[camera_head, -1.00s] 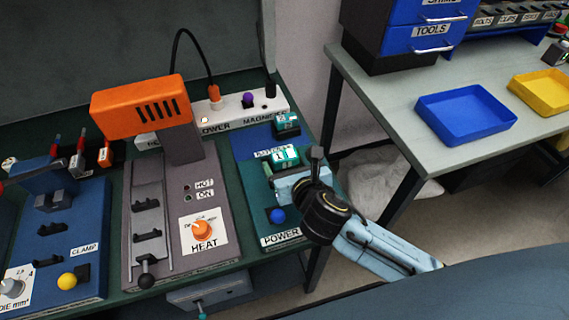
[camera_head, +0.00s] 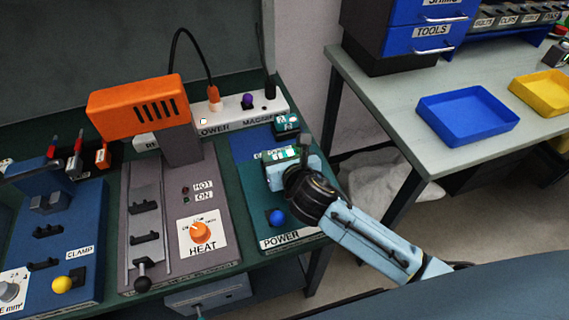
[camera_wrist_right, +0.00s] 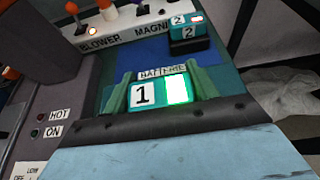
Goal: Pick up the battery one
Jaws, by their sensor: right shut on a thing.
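The battery one (camera_wrist_right: 143,95) is a teal block with a white label marked 1 and a bright green panel. It sits between the two green fingers of my right gripper (camera_wrist_right: 163,92), which is shut on it. I cannot tell whether the battery still touches the station. My left gripper is not in view.
A second battery marked 2 (camera_head: 286,122) sits behind, also seen in the wrist view (camera_wrist_right: 188,30). The orange blower (camera_head: 138,107) and HEAT station (camera_head: 200,232) stand to the left. A blue ball knob (camera_head: 277,217) is in front. A side table holds blue (camera_head: 467,115) and yellow trays.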

